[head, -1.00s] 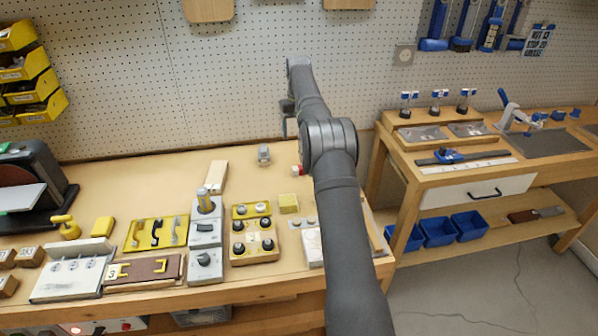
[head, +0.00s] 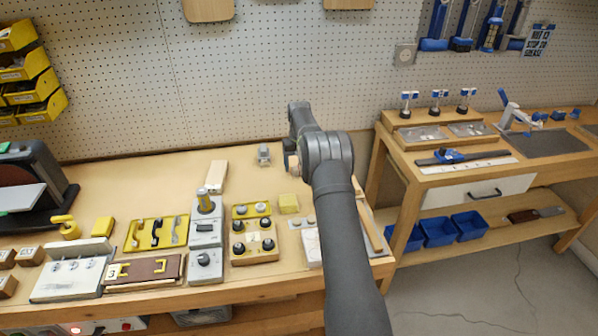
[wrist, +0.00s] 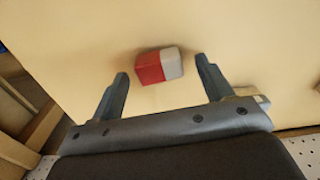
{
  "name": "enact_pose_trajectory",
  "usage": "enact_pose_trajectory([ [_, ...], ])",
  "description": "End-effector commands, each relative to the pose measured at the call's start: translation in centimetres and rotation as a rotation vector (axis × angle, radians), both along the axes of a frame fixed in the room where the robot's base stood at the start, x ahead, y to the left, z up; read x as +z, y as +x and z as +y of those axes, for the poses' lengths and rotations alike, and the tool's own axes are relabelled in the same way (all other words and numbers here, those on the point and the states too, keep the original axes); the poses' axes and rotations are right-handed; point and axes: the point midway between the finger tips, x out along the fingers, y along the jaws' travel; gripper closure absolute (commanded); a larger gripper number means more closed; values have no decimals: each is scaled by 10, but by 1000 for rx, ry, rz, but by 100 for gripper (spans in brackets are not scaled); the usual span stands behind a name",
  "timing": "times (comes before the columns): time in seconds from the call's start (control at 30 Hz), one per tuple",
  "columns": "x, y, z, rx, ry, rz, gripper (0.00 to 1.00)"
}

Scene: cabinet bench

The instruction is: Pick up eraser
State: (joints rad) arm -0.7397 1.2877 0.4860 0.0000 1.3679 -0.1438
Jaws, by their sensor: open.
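The eraser (wrist: 159,66) is a small block, red on one half and pale grey-white on the other, lying on the wooden bench top in the wrist view. My gripper (wrist: 161,72) is open, with one finger to the left and one to the right of the eraser. The eraser lies at the level of the fingertips in the picture, with gaps on both sides; I cannot tell how high the fingers are above it. In the head view, my arm covers most or all of the eraser's spot.
A small grey item (head: 264,155) stands left of my arm. A long wooden block (head: 216,176) lies further left. The pegboard (head: 240,80) rises behind the bench.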

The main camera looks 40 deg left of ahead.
Motion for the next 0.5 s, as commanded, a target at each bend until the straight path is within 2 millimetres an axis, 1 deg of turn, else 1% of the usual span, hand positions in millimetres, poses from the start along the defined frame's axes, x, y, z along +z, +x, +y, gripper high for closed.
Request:
enact_pose_trajectory([
  [0.03,-9,-1,0,0,-2,3,27],
  [0.1,-15,0,0,1,0,0,27],
  [0.3,-16,0,0,1,1,-1,27],
  [0.33,-16,0,0,1,1,-1,29],
  [0.4,-16,0,0,1,1,-1,43],
  [0.47,-16,0,0,1,1,-1,55],
  [0.5,-16,0,0,1,1,-1,63],
])
